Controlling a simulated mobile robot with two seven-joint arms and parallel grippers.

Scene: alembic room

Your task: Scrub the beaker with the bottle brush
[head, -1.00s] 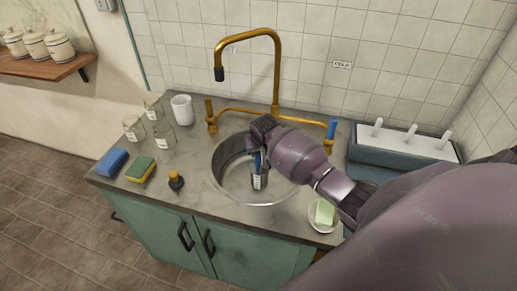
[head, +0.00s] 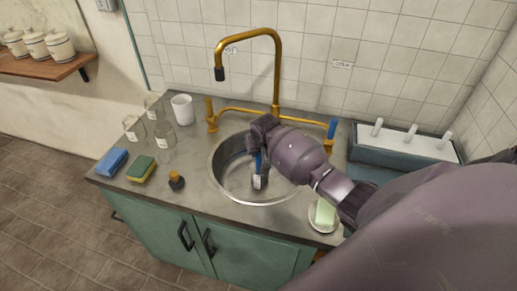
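My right gripper (head: 259,148) reaches in from the right over the sink, fingers pointing down. It appears shut on the blue handle of the bottle brush (head: 258,163), though its own wrist hides most of the grip. The brush points down into the sink basin; its bristles cannot be made out. Right below it in the basin is a glass beaker with a white label (head: 258,182), small and hard to see. The brush's lower end overlaps the beaker; I cannot tell whether it is inside or in front. My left gripper is not in view.
The round sink (head: 222,181) is set in a grey counter. A brass faucet (head: 277,70) arches behind it. Glassware (head: 164,140), a white cup (head: 182,109), a sponge (head: 141,168), a blue block (head: 112,162) and a dark stopper (head: 176,181) stand left. A soap dish (head: 323,216) is right.

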